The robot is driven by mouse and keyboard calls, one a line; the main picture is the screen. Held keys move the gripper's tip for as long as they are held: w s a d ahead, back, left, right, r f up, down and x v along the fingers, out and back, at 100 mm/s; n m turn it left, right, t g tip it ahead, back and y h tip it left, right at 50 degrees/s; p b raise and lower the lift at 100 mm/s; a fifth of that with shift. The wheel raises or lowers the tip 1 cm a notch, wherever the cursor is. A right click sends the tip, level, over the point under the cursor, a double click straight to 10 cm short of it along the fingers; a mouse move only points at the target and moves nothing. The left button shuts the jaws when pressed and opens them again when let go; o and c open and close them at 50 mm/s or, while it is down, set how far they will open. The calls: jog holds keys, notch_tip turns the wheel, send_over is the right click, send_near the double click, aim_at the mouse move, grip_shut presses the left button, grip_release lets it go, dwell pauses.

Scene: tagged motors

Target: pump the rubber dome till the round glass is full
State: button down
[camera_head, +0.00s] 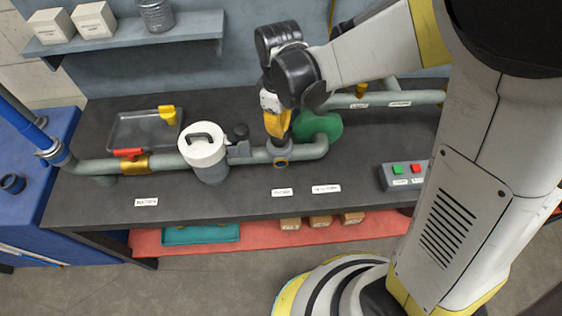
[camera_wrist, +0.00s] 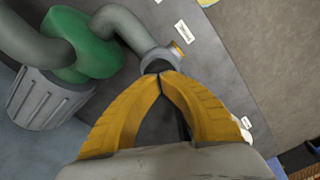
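A dark rounded knob (camera_head: 238,132), possibly the rubber dome, sits on a grey block beside the white canister. A small round fitting with a yellow ring (camera_head: 281,162), possibly the round glass, faces front on the grey pipe; its orange edge shows in the wrist view (camera_wrist: 178,48). Its fill level is too small to read. My gripper (camera_head: 278,138) points down just above this fitting, right of the knob. In the wrist view its yellow fingertips (camera_wrist: 160,74) meet, with nothing visible between them, over a dark round spot on the fitting. I cannot tell whether they touch it.
The white canister (camera_head: 203,150) and red valve handle (camera_head: 127,154) stand left. A green pump body (camera_head: 318,125) is close behind my gripper. A button box (camera_head: 403,174) is at right. The bench's front strip (camera_head: 230,205) is clear except for labels.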

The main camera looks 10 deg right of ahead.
jog(key=shift+f+b, duration=0.35)
jog(key=shift+f, duration=0.2)
jog(key=shift+f+b, duration=0.4)
jog(key=shift+f, duration=0.05)
dwell(0.6)
jog(key=shift+r+p, duration=1.8)
jog(key=shift+r, duration=0.65)
notch_tip(320, 180, up, 7)
jog(key=p, duration=0.5)
